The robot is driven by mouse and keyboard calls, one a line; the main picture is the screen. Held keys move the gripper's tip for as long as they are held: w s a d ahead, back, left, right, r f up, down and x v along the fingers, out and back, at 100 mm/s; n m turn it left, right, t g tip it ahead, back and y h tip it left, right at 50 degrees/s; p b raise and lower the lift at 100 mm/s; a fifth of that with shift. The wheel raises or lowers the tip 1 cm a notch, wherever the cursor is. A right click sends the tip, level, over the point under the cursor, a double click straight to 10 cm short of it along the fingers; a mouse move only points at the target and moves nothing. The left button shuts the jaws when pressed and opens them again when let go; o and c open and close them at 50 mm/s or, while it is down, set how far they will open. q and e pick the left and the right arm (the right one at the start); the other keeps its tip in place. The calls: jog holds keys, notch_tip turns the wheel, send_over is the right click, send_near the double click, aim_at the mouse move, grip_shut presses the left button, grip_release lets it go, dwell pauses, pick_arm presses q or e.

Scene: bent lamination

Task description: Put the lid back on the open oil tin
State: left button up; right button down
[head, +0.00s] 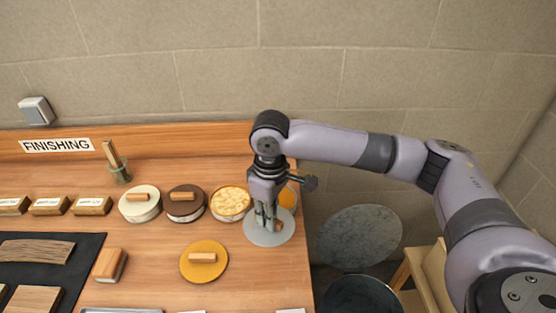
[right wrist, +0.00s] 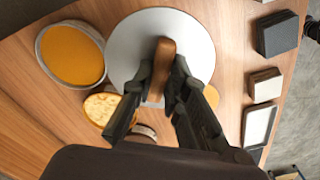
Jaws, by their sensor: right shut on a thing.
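My right gripper (head: 268,222) is shut on the wooden handle (right wrist: 160,68) of a round pale grey lid (head: 256,238). The lid is flat and also shows in the right wrist view (right wrist: 190,40); I cannot tell whether it touches the table. An open tin with smooth orange contents (head: 288,198) stands just behind the gripper, partly hidden; it shows in full at the left of the wrist view (right wrist: 72,54). Beside it is an open tin with pale yellow, flaky contents (head: 230,202). A mustard-yellow lid with a wooden handle (head: 204,270) lies on the table in front. My left gripper is out of view.
Two closed tins, cream-lidded (head: 140,210) and dark-brown-lidded (head: 186,210), stand left in the row. A brush jar (head: 119,172) is behind them. The table ends right of the gripper, beside a round bin (head: 360,295).

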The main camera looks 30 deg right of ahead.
pick_arm(q)
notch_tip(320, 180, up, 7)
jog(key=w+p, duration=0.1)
jog(key=p, duration=0.5)
pick_arm(e)
jog(key=w+d+n, duration=0.8)
jog(key=w+n, duration=0.4)
jog(key=f+b, duration=0.4)
jog(key=shift+w+d+f+b, duration=0.1)
jog(key=shift+w+f+b, duration=0.2)
jog(key=shift+f, duration=0.1)
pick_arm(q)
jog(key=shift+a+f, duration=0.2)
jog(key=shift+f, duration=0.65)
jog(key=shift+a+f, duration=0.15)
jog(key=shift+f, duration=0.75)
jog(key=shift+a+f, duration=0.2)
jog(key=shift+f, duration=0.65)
pick_arm(e)
jog(key=shift+f, duration=0.65)
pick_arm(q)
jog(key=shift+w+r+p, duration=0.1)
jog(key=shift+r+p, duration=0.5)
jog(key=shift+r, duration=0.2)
pick_arm(e)
jog(key=shift+r, duration=0.1)
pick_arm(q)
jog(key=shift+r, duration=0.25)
pick_arm(e)
jog(key=shift+f, duration=0.25)
